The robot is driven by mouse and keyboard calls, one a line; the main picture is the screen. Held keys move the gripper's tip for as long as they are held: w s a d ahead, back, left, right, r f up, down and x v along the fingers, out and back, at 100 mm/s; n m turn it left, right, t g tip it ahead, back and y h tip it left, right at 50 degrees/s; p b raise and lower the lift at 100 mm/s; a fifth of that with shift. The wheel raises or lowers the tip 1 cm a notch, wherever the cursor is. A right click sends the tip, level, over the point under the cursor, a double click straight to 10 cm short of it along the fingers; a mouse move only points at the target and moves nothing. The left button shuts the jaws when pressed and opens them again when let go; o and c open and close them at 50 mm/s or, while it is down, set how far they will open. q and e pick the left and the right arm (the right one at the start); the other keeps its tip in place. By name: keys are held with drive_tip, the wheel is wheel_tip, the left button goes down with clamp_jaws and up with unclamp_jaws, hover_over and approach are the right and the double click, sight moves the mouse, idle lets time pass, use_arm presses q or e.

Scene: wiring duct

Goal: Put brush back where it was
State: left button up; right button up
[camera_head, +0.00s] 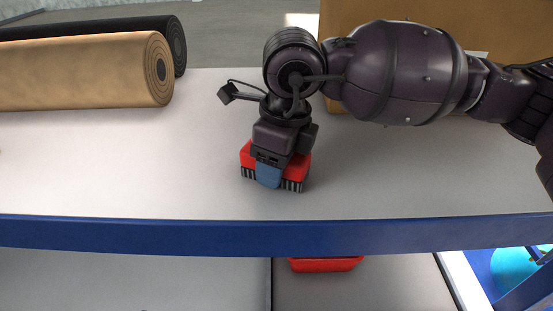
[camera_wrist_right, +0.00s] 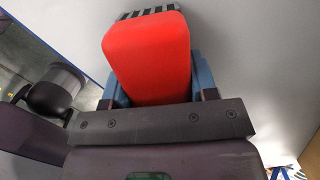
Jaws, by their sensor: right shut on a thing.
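The brush (camera_head: 297,171) has a red body with black bristles along its lower edge. My right gripper (camera_head: 269,178) points down with its blue fingers around the brush and is shut on it, at the white shelf top (camera_head: 150,170). In the right wrist view the red brush body (camera_wrist_right: 148,55) sits between the two blue fingers of the right gripper (camera_wrist_right: 155,90), with dark bristles beyond it. The bristles are at or just above the shelf surface; I cannot tell whether they touch. My left gripper is out of view.
A tan roll (camera_head: 80,75) and a black roll (camera_head: 178,45) lie at the back left. A brown cardboard box (camera_head: 510,40) stands at the back right. The shelf has a blue front edge (camera_head: 180,236). A red container (camera_head: 325,264) is below. The shelf's left middle is clear.

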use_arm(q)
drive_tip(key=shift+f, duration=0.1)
use_arm(e)
drive_tip(key=shift+f, duration=0.1)
drive_tip(key=o, duration=1.1)
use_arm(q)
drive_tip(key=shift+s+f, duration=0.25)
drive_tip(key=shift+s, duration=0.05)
use_arm(e)
drive_tip(key=shift+o, duration=0.4)
drive_tip(key=shift+r, duration=0.2)
drive_tip(key=r, duration=0.3)
drive_tip(key=d+r, duration=0.1)
drive_tip(key=r, duration=0.3)
drive_tip(key=r+b, duration=0.1)
drive_tip(key=r, duration=0.3)
drive_tip(key=shift+s+d+r, duration=0.15)
drive_tip(key=shift+s, duration=0.1)
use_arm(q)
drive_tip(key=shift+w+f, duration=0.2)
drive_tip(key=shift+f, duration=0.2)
use_arm(e)
drive_tip(key=shift+r, duration=0.25)
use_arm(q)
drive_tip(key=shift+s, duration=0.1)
